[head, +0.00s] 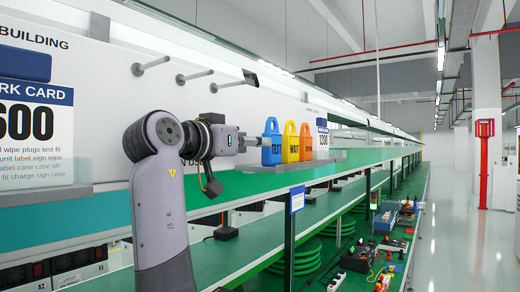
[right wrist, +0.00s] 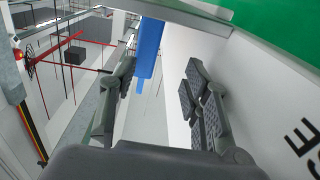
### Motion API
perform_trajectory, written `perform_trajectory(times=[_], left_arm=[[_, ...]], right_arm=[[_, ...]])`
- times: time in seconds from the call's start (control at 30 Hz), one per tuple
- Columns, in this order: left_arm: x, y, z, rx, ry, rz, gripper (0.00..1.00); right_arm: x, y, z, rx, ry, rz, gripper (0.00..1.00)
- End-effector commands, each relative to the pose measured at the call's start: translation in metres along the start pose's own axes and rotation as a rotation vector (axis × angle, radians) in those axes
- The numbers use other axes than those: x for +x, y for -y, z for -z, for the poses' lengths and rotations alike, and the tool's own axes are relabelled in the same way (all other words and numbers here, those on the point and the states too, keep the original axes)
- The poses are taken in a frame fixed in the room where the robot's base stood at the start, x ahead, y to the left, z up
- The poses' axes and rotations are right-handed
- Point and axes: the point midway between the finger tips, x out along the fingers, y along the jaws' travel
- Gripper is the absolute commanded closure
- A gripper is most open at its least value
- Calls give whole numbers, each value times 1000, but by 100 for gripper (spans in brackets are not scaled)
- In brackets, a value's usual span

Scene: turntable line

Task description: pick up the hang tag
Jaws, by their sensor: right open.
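Three hang tags stand in a row on a grey ledge (head: 300,166): a blue one (head: 271,150) lettered TEST, a yellow one (head: 291,149) lettered WAIT and an orange one (head: 306,150). My right gripper (head: 258,141) is open, level with the blue tag and just at its left side. In the right wrist view the blue tag (right wrist: 149,48) shows edge-on as a narrow strip between the two open fingers (right wrist: 158,80). No contact with it can be made out. My left gripper is not in view.
Three pegs (head: 195,76) stick out of the white panel above my arm. A work card (head: 40,130) hangs at the left. Below, a green bench (head: 345,255) carries cables, dark boxes and green rings. The aisle floor (head: 465,220) at the right is clear.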

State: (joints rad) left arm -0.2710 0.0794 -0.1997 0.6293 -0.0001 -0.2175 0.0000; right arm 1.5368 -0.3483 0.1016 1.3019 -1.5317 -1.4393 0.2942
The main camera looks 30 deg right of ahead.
Motion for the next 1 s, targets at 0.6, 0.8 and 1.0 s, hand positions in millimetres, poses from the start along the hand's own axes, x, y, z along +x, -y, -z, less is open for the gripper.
perform_trajectory(times=[0.6,0.8,1.0], left_arm=[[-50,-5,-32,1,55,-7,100],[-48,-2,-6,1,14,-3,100],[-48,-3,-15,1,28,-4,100]], right_arm=[[68,-3,-7,-2,2,-1,57],[69,-3,-8,-1,1,0,57],[69,-3,-8,-1,1,0,69]])
